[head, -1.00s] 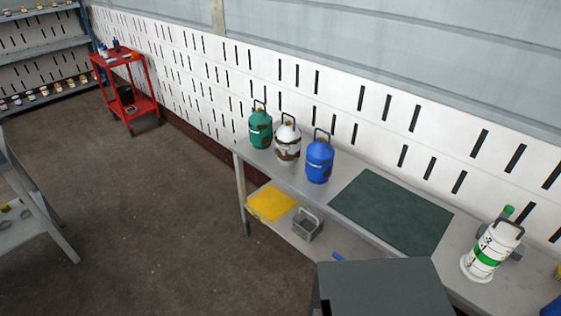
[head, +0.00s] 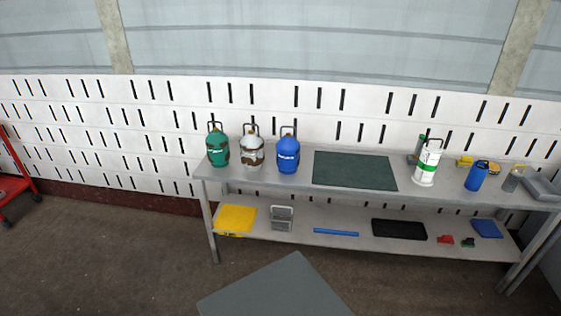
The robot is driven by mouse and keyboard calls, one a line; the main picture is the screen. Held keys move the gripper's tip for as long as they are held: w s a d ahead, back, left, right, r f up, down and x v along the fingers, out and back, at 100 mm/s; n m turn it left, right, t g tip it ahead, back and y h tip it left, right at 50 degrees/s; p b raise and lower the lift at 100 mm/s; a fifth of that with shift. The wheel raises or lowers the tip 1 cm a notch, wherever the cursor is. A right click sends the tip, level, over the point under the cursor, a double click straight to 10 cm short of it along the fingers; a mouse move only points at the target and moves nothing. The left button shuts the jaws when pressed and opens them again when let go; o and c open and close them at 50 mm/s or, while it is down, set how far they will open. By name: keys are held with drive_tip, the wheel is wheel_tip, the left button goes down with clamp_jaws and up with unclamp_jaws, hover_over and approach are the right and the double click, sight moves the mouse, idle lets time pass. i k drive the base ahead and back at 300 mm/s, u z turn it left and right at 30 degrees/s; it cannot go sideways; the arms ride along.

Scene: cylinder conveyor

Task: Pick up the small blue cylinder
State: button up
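A blue cylinder (head: 288,156) with a dark handle stands upright on the left part of the table's top, right of a white and rusty cylinder (head: 251,153) and a green cylinder (head: 218,150). Another, smaller-looking blue container (head: 476,177) stands upright on the right part of the top, beside a white cylinder with a green band (head: 428,163). I cannot tell from its shape whether it is a cylinder of the same kind. My gripper is not in view.
The long grey table (head: 300,184) stands against a white slotted wall. A dark green mat (head: 355,170) lies on its top. The lower shelf (head: 350,239) holds a yellow item (head: 236,219), a grey basket (head: 281,217) and a black tray (head: 399,230). A red cart (head: 14,180) is at far left.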

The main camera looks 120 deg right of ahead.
sight(288, 147)
drive_tip(key=z, duration=2.95)
drive_tip(key=i, duration=0.5)
drive_tip(key=z, duration=0.3)
